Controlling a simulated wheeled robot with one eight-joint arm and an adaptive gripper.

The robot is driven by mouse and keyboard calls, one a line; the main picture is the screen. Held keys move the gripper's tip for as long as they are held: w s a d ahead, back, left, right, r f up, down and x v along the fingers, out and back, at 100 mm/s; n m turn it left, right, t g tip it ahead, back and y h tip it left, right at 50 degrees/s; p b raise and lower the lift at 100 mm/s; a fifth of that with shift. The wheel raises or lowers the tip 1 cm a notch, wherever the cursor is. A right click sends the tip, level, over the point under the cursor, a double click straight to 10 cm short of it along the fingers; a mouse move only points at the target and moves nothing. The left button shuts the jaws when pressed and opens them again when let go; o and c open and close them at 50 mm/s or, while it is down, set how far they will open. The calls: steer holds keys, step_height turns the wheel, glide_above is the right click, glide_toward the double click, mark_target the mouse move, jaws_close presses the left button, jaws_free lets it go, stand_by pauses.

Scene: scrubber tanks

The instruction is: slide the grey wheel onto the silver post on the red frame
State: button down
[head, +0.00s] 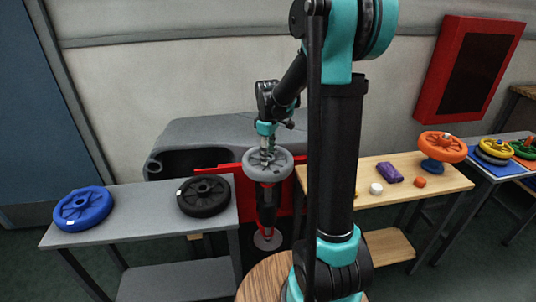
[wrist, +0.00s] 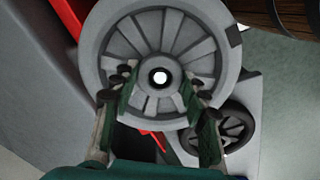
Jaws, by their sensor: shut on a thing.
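The grey wheel (head: 281,168) is held roughly level in front of the red frame (head: 286,203). It fills the upper middle of the wrist view (wrist: 108,50). My gripper (head: 267,149) is above the wheel and shut on it. In the wrist view my gripper's fingers (wrist: 160,80) sit on both sides of the hub. A bright white round spot shows in the hub; I cannot tell whether it is the post's end or light through the bore. The silver post is not clearly visible elsewhere. The wheel hides part of what stands below it.
A blue wheel (head: 83,208) and a black wheel (head: 203,195) lie on a grey table (head: 140,210) at left. A wooden table (head: 340,181) at right bears a purple block (head: 389,173), small pieces and an orange wheel (head: 442,146). My arm blocks the centre right.

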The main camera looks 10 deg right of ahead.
mark_target(268, 159)
steer(key=shift+f, duration=1.55)
stand_by(4.6)
steer(key=c, duration=0.7)
jaws_free()
steer(key=shift+c, duration=0.2)
steer(key=shift+r, duration=0.75)
